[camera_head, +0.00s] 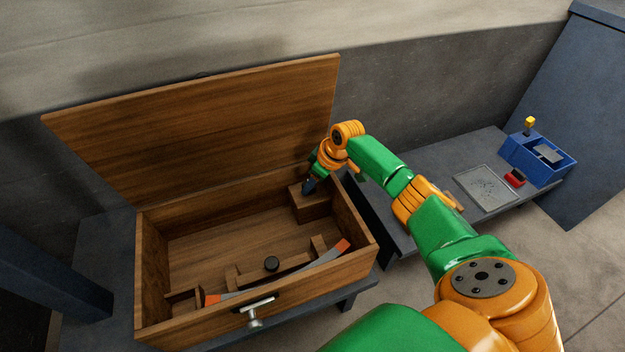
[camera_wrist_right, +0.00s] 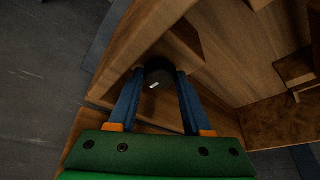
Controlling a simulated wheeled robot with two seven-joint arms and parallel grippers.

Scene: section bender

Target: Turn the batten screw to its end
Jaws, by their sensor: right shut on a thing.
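My right gripper (camera_head: 309,187) reaches down to a wooden block (camera_head: 312,207) in the far right corner of an open wooden chest (camera_head: 190,325). In the right wrist view, the blue fingers of my right gripper (camera_wrist_right: 159,82) are shut on a round black knob (camera_wrist_right: 158,71) with a small white mark. A silver T-shaped handle (camera_head: 254,312) sticks out of the chest's front. I cannot tell which of these is the batten screw. My left gripper is out of view.
The chest's lid (camera_head: 200,125) stands open at the back. To the right, a low grey bench (camera_head: 440,185) carries a speckled plate (camera_head: 486,188), a red object (camera_head: 515,177) and a blue box (camera_head: 545,170). Much of the chest floor is clear.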

